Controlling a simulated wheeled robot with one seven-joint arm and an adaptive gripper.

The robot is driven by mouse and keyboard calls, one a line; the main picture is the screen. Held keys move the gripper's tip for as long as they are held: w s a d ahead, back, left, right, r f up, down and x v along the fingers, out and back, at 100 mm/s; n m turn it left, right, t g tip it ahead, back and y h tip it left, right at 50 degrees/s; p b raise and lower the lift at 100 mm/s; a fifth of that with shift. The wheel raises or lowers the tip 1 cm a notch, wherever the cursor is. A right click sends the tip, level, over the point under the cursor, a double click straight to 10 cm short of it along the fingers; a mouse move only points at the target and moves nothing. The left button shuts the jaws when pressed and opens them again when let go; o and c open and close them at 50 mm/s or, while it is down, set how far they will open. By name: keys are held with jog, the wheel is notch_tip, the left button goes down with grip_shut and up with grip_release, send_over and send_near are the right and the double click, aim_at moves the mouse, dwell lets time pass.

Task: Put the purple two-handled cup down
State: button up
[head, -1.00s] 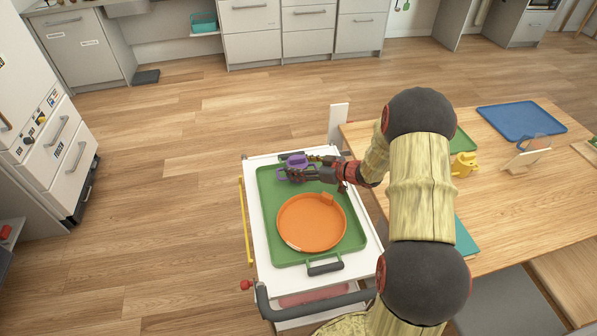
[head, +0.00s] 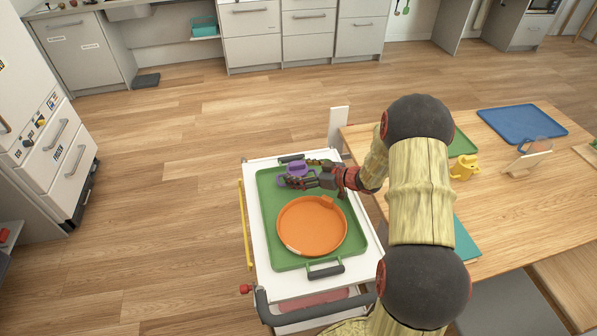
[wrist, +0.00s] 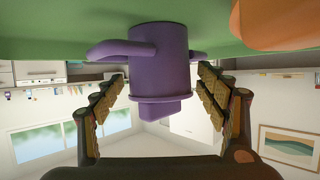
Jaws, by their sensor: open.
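The purple two-handled cup (head: 297,169) stands at the far end of the green tray (head: 265,225), behind the orange dish. In the wrist view, which looks upside down, the cup (wrist: 158,65) has its base against the green surface and its handles out to both sides. My gripper (head: 304,174) is open around the cup. In the wrist view its fingers (wrist: 160,82) stand on either side, with a visible gap to the cup's body. Part of the cup is hidden by the fingers in the head view.
The orange round dish (head: 311,226) fills the near part of the tray, close to the cup. The tray lies on a white trolley (head: 252,195) with a dark push handle. A wooden table (head: 505,215) stands to the right, with a yellow pitcher (head: 464,168) and a blue tray (head: 522,123).

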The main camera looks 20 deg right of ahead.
jog(key=shift+r, duration=0.15)
jog(key=p+v, duration=0.4)
jog(key=v, duration=0.8)
jog(key=w+d+r+m+h, duration=0.15)
jog(key=w+r+h, duration=0.4)
jog(key=r, duration=0.55)
jog(key=s+a+r+m+h, duration=0.1)
jog(key=s+r+m+h, duration=0.3)
jog(key=r, duration=0.7)
jog(key=s+a+g, duration=0.2)
jog(key=s+a, duration=0.4)
jog(key=s, duration=0.4)
jog(key=s+a+r+g+y, duration=0.1)
jog(key=s+a, duration=0.6)
jog(key=s, duration=0.2)
jog(key=s+a+r+m+g+y, duration=0.1)
jog(key=s+a+g, duration=0.1)
jog(key=s+a, duration=0.4)
jog(key=s, duration=0.4)
jog(key=shift+s+a+r+g, duration=0.25)
jog(key=shift+s+a+g, duration=0.05)
